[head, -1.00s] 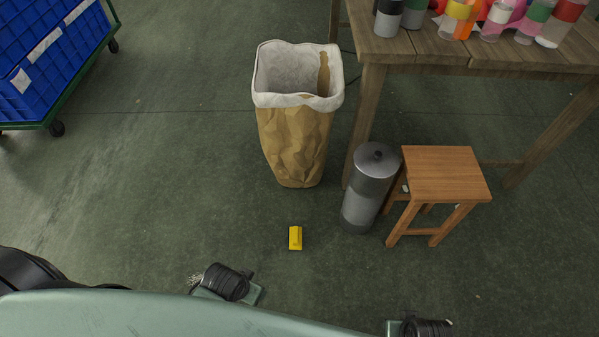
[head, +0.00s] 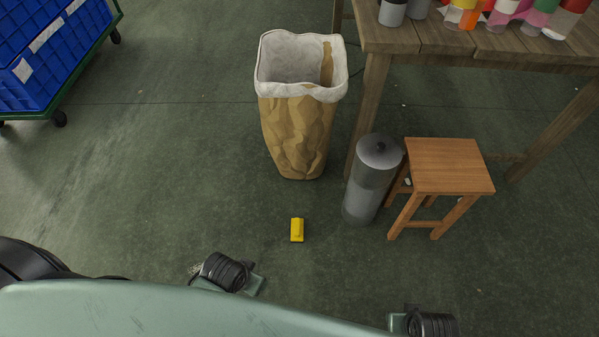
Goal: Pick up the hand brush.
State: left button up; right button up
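A small yellow block-like thing (head: 297,230) with a raised top lies on the green floor, a little below the middle of the head view. It may be the hand brush, but it is too small to make out bristles. It lies free, apart from everything around it. Neither of my grippers is in view.
A brown paper sack bin (head: 297,135) with a white liner stands behind the yellow thing. A grey cylindrical canister (head: 371,180) and a wooden stool (head: 447,168) stand to its right, by a wooden table (head: 450,42). Blue crates (head: 35,75) are far left. The left floor is clear.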

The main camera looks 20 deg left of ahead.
aim_at(297, 226)
jog(key=u, duration=1.25)
jog(key=k+l, duration=0.65)
jog(key=k+j, duration=0.1)
jog(key=k, duration=0.65)
